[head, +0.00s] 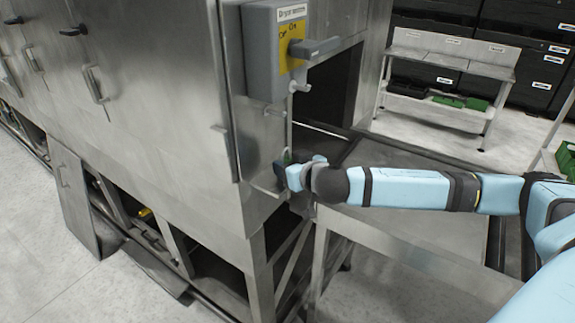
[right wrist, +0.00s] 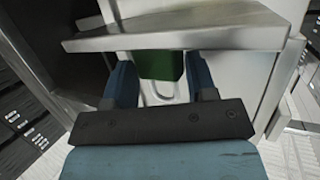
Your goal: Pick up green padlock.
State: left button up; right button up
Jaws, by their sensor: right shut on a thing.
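The green padlock (right wrist: 157,65) shows in the right wrist view between the two blue fingers of my right gripper (right wrist: 160,78). The gripper is shut on it. The padlock's upper part is hidden under a metal ledge (right wrist: 180,35). In the head view my right gripper (head: 284,163) is at the corner of the steel washer, below the grey switch box, and the padlock is too small and covered to make out clearly. My left gripper is not in view.
A grey dryer switch box (head: 262,60) with a lever handle (head: 315,47) is mounted above my right gripper. A steel table (head: 400,245) stands below my right arm. A small bench (head: 450,60) stands at the back.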

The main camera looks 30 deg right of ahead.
jog(key=shift+r, duration=0.1)
jog(key=shift+s+d+r+b, duration=0.1)
jog(key=shift+r+b, duration=0.1)
jog(key=shift+b, duration=0.1)
notch_tip(320, 180, up, 6)
jog(key=shift+f, duration=0.1)
jog(key=s+d+p, duration=0.1)
jog(key=s+d, duration=0.2)
jog(key=s, duration=0.6)
jog(key=s+d+p, duration=0.1)
jog(key=s+d, duration=0.3)
jog(key=s, duration=0.5)
jog(key=shift+d+r, duration=0.25)
jog(key=shift+r, duration=0.05)
jog(key=shift+a, duration=0.1)
